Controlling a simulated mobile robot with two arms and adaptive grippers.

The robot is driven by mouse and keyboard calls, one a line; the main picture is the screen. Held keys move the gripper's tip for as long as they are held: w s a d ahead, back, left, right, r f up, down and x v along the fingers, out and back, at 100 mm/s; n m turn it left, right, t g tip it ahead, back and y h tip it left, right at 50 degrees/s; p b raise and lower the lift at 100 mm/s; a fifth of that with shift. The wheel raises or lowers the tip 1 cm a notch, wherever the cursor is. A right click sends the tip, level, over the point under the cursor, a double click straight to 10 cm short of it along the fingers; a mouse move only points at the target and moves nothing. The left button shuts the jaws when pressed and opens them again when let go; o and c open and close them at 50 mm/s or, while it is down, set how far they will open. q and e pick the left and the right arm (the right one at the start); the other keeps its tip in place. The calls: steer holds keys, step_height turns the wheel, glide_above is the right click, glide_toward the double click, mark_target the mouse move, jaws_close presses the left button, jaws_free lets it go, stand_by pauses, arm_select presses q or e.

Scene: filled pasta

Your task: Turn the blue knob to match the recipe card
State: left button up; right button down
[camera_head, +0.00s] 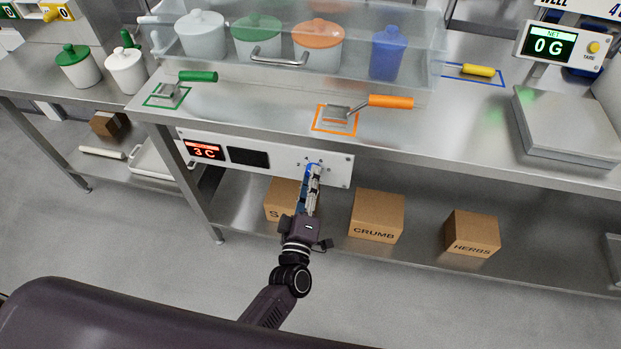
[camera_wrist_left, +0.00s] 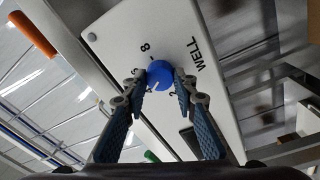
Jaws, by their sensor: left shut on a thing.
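The blue knob (camera_wrist_left: 160,76) sits on a white control panel (camera_wrist_left: 112,30) with dial numbers around it and the word WELL. My left gripper (camera_wrist_left: 160,82) has its fingers on both sides of the knob and is shut on it. In the head view my left gripper (camera_head: 313,172) reaches the panel (camera_head: 338,168) under the counter's front edge and hides most of the knob. A red display (camera_head: 204,150) on the panel reads 3 C. I see no recipe card that I can make out. My right gripper is not in view.
Green (camera_head: 198,77) and orange (camera_head: 390,101) handled scoops lie on the counter above. A scale (camera_head: 566,125) reading 0 G stands at the right. Boxes marked CRUMB (camera_head: 376,216) and HERBS (camera_head: 472,232) stand on the lower shelf.

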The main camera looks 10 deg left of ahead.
arm_select(q)
steer(key=o, duration=1.2)
steer(key=shift+c, duration=0.2)
steer(key=s+f, duration=0.1)
steer(key=s, duration=1.1)
steer(key=shift+d, duration=0.1)
